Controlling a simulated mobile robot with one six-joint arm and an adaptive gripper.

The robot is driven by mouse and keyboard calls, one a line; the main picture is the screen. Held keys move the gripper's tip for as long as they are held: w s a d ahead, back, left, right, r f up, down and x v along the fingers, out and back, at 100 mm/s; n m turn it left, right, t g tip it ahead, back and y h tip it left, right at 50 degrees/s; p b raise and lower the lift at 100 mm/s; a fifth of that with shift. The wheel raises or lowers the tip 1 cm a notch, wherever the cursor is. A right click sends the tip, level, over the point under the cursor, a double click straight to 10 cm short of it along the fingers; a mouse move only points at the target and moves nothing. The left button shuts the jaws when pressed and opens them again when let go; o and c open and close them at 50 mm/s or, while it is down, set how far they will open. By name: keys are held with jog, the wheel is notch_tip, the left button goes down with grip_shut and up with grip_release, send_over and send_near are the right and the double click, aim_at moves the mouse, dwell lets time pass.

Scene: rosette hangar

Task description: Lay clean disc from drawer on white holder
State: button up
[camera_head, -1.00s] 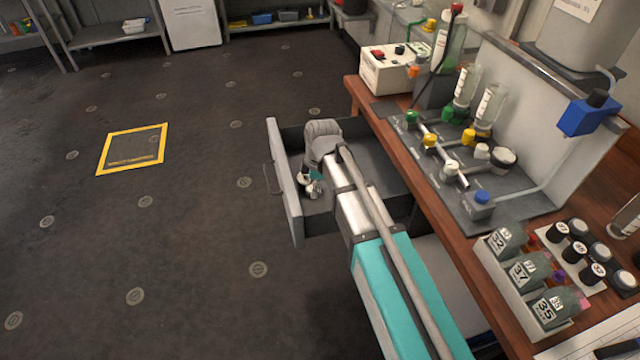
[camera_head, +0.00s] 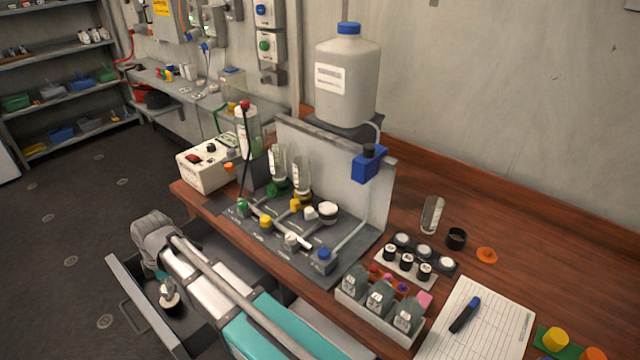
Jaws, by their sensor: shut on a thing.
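The drawer (camera_head: 138,302) under the bench is pulled open at lower left. My arm reaches over it, and my gripper (camera_head: 169,297) points down inside or just above it. The gripper is small in view and partly hidden by my wrist. It is shut on a small pale thing at its tips, which fits the clean disc, though its shape is unclear. A round white-topped piece (camera_head: 327,210), which may be the white holder, stands on the grey rig plate.
The rig's upright panel (camera_head: 325,165), glass tubes and coloured valves crowd the bench above the drawer. A control box (camera_head: 207,167) stands at the bench's left end. A bottle rack (camera_head: 380,305), dark-capped vials, a notepad (camera_head: 485,318) and a marker lie to the right.

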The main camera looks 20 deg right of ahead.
jog(key=shift+r+p, duration=0.9)
jog(key=shift+r, duration=0.5)
